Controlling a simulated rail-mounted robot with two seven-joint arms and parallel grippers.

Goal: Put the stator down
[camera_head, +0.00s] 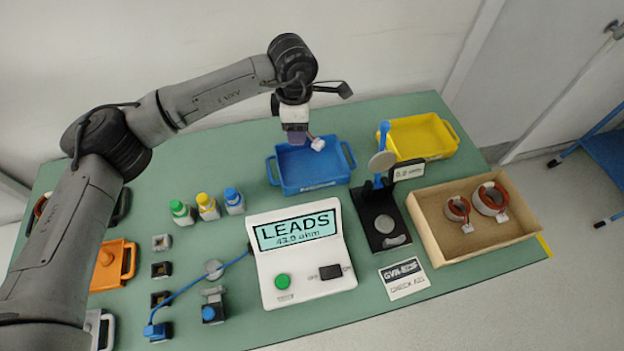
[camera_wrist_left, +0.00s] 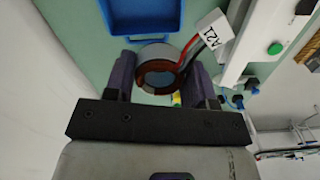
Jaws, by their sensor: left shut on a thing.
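My left gripper (camera_head: 296,136) hangs over the far left part of the blue tray (camera_head: 312,184) in the head view. In the left wrist view its two fingers (camera_wrist_left: 160,78) are shut on a stator (camera_wrist_left: 158,54), a ring with dark reddish windings. Its leads run to a white tag marked A21 (camera_wrist_left: 212,32); the tag also shows beside the gripper in the head view (camera_head: 317,144). The gripper mostly hides the stator in the head view. The blue tray shows beyond the stator in the wrist view (camera_wrist_left: 140,27). My right gripper is not in view.
A yellow tray (camera_head: 447,153) stands right of the blue one. A cardboard box (camera_head: 440,258) holds two stators. The tester (camera_head: 300,285) reads LEADS, 43.0 ohm. A black stand (camera_head: 383,222) and several coloured bottles (camera_head: 207,209) stand near the blue tray.

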